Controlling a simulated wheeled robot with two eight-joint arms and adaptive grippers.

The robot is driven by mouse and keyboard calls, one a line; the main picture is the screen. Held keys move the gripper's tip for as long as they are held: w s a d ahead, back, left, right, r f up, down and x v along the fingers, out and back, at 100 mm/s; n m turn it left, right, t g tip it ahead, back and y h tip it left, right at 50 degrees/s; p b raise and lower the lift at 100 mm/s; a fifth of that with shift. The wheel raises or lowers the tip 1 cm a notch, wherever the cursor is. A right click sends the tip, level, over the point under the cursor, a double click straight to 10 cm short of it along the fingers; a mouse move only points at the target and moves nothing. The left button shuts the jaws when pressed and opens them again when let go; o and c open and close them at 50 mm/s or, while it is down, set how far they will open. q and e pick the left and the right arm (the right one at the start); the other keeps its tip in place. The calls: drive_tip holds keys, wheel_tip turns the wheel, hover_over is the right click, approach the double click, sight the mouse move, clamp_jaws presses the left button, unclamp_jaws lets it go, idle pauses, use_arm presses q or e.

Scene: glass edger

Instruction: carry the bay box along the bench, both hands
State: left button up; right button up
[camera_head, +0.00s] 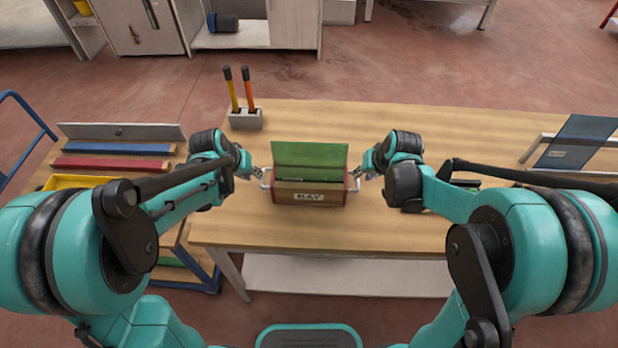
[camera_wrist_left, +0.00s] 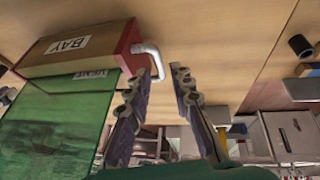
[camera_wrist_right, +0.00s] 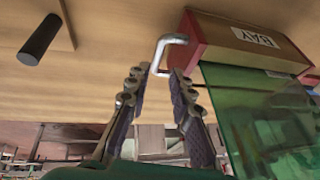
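The bay box (camera_head: 309,196) stands on the bench (camera_head: 320,232), a wooden box with red ends, a "BAY" label and green panels standing up from it. It has a pale handle at each end. My left gripper (camera_head: 257,178) is at its left handle; in the left wrist view the open fingers (camera_wrist_left: 155,75) are apart, with the left handle (camera_wrist_left: 152,58) by the tips. My right gripper (camera_head: 361,178) is at the right end; in the right wrist view its fingers (camera_wrist_right: 158,75) are open, with the right handle (camera_wrist_right: 166,50) between or just beyond the tips.
A grey holder (camera_head: 246,120) with two upright tools stands at the bench's back left. A rack with a blue glass pane (camera_head: 575,143) is at the far right. A cart with blue and red bars (camera_head: 115,163) stands left. Bench surface behind the box is clear.

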sight(358, 180)
use_arm(q)
drive_tip(key=shift+w+d+f, duration=0.1)
drive_tip(key=shift+w+d, duration=0.1)
drive_tip(key=shift+d, duration=0.05)
use_arm(e)
drive_tip(key=shift+d+f, duration=0.15)
drive_tip(key=shift+d, duration=0.1)
